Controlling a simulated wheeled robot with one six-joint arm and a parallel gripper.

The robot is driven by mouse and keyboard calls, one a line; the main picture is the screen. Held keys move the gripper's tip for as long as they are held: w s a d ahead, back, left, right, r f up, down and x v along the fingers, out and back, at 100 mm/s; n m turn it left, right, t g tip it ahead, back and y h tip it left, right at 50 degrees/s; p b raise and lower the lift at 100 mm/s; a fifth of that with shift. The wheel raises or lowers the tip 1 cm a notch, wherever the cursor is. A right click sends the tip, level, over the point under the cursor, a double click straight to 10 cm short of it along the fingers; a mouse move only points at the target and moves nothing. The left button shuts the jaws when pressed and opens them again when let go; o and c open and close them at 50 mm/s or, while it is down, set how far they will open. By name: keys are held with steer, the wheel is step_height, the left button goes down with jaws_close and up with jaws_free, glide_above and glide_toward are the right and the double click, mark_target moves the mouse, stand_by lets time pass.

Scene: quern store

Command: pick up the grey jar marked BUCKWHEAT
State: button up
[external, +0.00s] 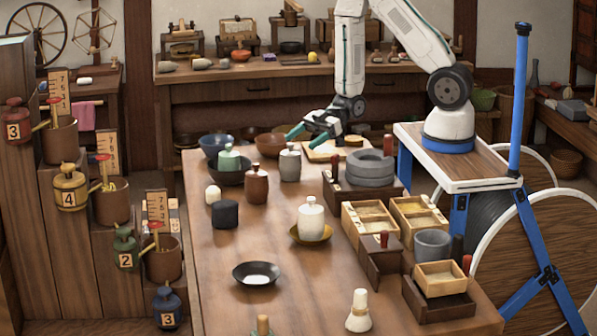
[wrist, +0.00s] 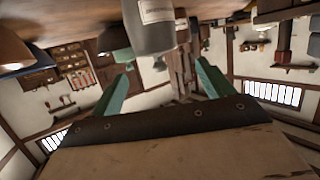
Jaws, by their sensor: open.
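The grey jar (external: 290,166) stands upright on the table, with a knobbed lid. In the wrist view a grey jar (wrist: 150,28) with a pale label is upside down in the picture, at the top between the lines of the two fingers; the label's word is too small to read surely. My gripper (external: 308,137) is open, its teal fingers just behind and above the grey jar in the external view. In the wrist view the open fingertips (wrist: 166,63) hold nothing, and the jar appears beyond them.
A green jar (external: 229,160) in a dark bowl and a brown jar (external: 257,187) stand to the left. A white jar (external: 311,220) stands nearer on a yellow dish. A brown bowl (external: 270,145) is behind; dark stone rings (external: 371,168) are right. The table's front middle is mostly clear.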

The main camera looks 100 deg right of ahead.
mark_target(292, 150)
steer(key=shift+w+a+f, duration=0.25)
steer(key=shift+w+f, duration=0.05)
steer(key=shift+f, duration=0.25)
steer(key=x, duration=0.7)
steer(key=shift+d+f, duration=0.15)
steer(key=shift+f, duration=0.1)
steer(key=c, duration=1.3)
steer(key=shift+r, duration=0.15)
